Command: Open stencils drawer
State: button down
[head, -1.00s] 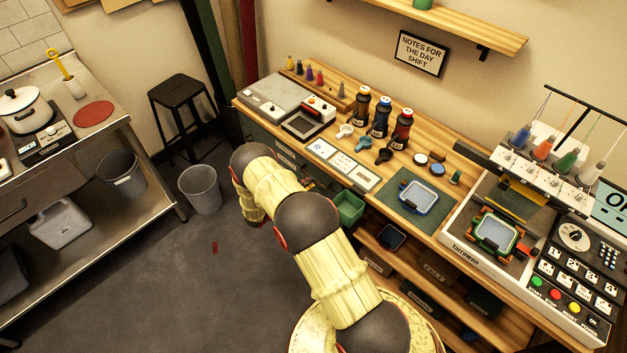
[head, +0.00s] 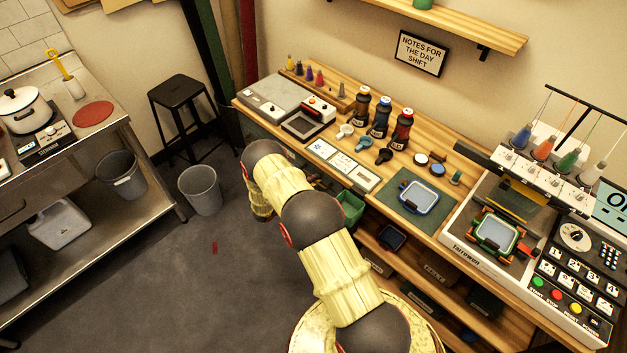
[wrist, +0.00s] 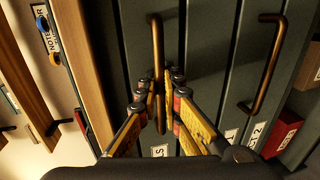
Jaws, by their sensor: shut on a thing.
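My gripper (wrist: 158,97) is shut on a brass bar handle (wrist: 156,45) in the wrist view. The handle is on a dark green drawer front (wrist: 200,50). A white label (wrist: 160,151) near the fingers is mostly hidden; only an S-like letter shows, so I cannot confirm the drawer's name. Whether this drawer stands out from its neighbours is not clear. In the head view, the green drawer unit (head: 256,132) is under the left of the wooden table, largely behind my arm. My gripper is hidden there.
A second brass handle (wrist: 265,65) is on the neighbouring green front, beside a red box (wrist: 283,133). A grey bin (head: 201,191) and black stool (head: 181,110) stand left of the table. The floor (head: 150,285) left of my arm is mostly clear.

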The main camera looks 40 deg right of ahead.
dwell(0.7)
jog(key=f+b+v, duration=0.2)
jog(key=v, duration=1.1)
jog(key=a+f+b+v, duration=0.1)
jog(key=f+b+v, duration=0.2)
jog(key=v, duration=1.1)
jog(key=shift+s+f, duration=0.3)
jog(key=shift+f, duration=0.05)
jog(key=c, duration=2.2)
grip_release()
jog(key=shift+c, duration=0.2)
jog(key=shift+w+a+r, duration=0.1)
